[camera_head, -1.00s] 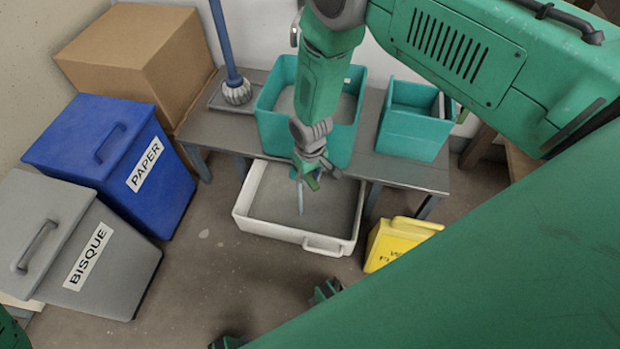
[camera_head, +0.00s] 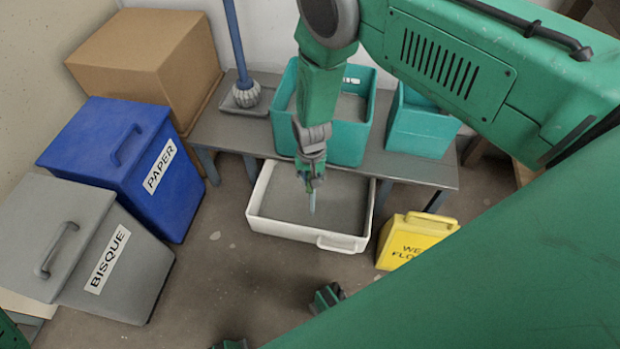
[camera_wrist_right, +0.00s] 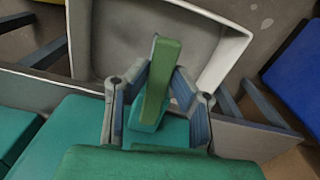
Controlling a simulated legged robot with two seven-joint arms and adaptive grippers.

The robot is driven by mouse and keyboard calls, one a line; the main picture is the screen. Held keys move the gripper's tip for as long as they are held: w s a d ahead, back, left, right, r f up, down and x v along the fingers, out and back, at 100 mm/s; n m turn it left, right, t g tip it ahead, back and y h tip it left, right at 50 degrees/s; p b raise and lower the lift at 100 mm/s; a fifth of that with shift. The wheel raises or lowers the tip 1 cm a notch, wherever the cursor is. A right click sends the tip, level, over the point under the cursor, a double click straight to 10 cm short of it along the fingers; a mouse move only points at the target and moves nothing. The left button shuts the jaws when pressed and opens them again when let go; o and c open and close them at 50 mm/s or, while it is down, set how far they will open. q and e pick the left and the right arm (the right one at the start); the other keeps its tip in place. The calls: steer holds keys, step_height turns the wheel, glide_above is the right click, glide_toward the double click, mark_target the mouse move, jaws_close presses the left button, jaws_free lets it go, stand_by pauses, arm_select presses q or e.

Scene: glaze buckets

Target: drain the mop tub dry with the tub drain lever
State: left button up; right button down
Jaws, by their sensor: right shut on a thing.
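The teal mop tub (camera_head: 287,125) stands on a grey bench, with a grey interior partly hidden behind my right arm. My right gripper (camera_head: 311,183) is in front of the tub, above a white basin (camera_head: 280,229) on the floor. In the right wrist view its jaws (camera_wrist_right: 158,85) are shut on a green bar, which I take as the tub drain lever (camera_wrist_right: 162,72). A teal block shows under the bar. A thin pale-blue streak (camera_head: 311,203) shows below the gripper over the basin; I cannot tell if it is water.
A mop (camera_head: 236,50) stands left of the tub, and a smaller teal bin (camera_head: 420,130) right of it. A blue PAPER bin (camera_head: 120,150), a grey BISQUE bin (camera_head: 60,225) and a cardboard box (camera_head: 140,55) stand left. A yellow sign (camera_head: 415,240) is right of the basin.

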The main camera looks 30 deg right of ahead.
steer(key=shift+w+r, duration=0.2)
steer(key=shift+w, duration=0.25)
steer(key=c, duration=1.4)
jaws_free()
steer(key=shift+s+f, duration=0.1)
steer(key=shift+s, duration=0.05)
step_height(320, 180, up, 12)
